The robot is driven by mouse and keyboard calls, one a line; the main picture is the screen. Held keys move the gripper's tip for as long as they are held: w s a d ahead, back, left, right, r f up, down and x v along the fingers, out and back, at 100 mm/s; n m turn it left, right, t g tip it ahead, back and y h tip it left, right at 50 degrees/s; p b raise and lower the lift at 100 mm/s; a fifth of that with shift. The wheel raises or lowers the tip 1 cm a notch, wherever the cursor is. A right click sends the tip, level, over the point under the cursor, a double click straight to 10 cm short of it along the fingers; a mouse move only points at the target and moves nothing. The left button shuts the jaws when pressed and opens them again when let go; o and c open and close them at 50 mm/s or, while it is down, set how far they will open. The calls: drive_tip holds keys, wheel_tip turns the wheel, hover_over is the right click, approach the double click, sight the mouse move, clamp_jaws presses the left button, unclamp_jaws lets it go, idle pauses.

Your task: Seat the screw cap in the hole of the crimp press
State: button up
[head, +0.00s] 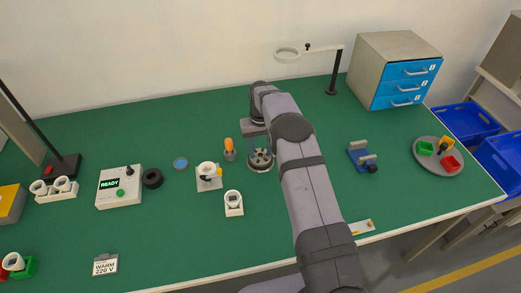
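My gripper (252,132) points down from the end of my arm near the middle of the table. It is over or just behind a dark round fixture (261,162) with several openings in its top. My arm covers part of this area, and the fingers are too small to tell whether they are open or hold anything. A blue and grey device with a dark knob (359,157), perhaps the crimp press, stands right of my arm. I cannot make out its hole. I cannot pick out the screw cap for certain.
An orange-topped tool (229,149) stands just left of the gripper. Further left are a white fixture (208,184), a white block (234,210), a black ring (153,179) and a READY box (120,194). A magnifier lamp (332,85) stands behind.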

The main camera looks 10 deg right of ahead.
wheel_tip(320, 180, up, 7)
drive_tip(key=b, duration=0.2)
drive_tip(key=shift+r, duration=0.2)
idle(0.6)
drive_tip(key=s+a+r, duration=0.1)
drive_tip(key=s, duration=3.4)
drive_tip(key=shift+s+a+r, duration=0.2)
drive_tip(key=shift+a+r, duration=0.05)
